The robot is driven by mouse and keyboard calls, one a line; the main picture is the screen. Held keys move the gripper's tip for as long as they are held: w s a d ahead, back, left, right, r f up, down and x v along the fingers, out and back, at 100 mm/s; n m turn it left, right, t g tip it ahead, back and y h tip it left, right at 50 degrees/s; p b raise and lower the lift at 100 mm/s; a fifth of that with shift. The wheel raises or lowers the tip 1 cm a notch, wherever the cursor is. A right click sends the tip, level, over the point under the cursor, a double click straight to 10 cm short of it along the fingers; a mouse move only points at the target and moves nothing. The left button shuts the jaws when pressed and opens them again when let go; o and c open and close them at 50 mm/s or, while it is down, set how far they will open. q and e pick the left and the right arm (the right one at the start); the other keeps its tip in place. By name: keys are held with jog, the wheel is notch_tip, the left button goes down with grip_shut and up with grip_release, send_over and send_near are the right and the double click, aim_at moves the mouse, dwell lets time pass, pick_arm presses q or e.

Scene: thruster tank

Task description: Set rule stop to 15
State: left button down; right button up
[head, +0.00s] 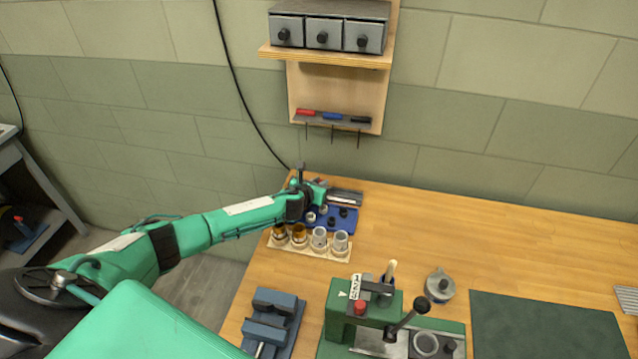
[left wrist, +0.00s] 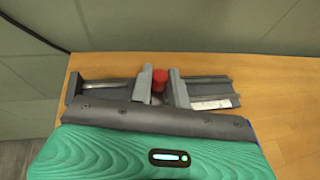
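The rule (head: 346,197) is a grey metal rail at the back left of the bench, near the wall. In the left wrist view the rule (left wrist: 212,88) lies across the picture, with a pale scale strip too small to read. Its stop has a red knob (left wrist: 159,79), near the middle of the rail. My left gripper (head: 322,190) is at the rule. In the left wrist view its two grey fingers (left wrist: 160,86) stand close on both sides of the red knob, with no clear gap. The stop's body under the knob is mostly hidden. My right gripper is not in view.
A blue tray (head: 348,221) with small parts lies in front of the rule. A pale holder (head: 312,247) with several cups is nearer. A blue vise (head: 272,318) and a green press (head: 340,325) stand at the front. A wall shelf (head: 330,55) hangs above. A dark mat (head: 545,325) lies right.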

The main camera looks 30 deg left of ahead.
pick_arm(q)
jog(key=shift+d, duration=0.15)
jog(key=d, duration=0.2)
jog(key=w+d+p, duration=0.1)
jog(key=d, duration=0.2)
jog(key=shift+w+d, duration=0.3)
jog(key=c, duration=1.3)
grip_release()
jog(key=shift+c, duration=0.2)
jog(key=shift+s+a, duration=0.1)
jog(key=shift+s, duration=0.05)
jog(key=b+v, duration=0.1)
jog(key=v, duration=1.2)
jog(key=shift+s+r, duration=0.2)
jog(key=shift+s, duration=0.1)
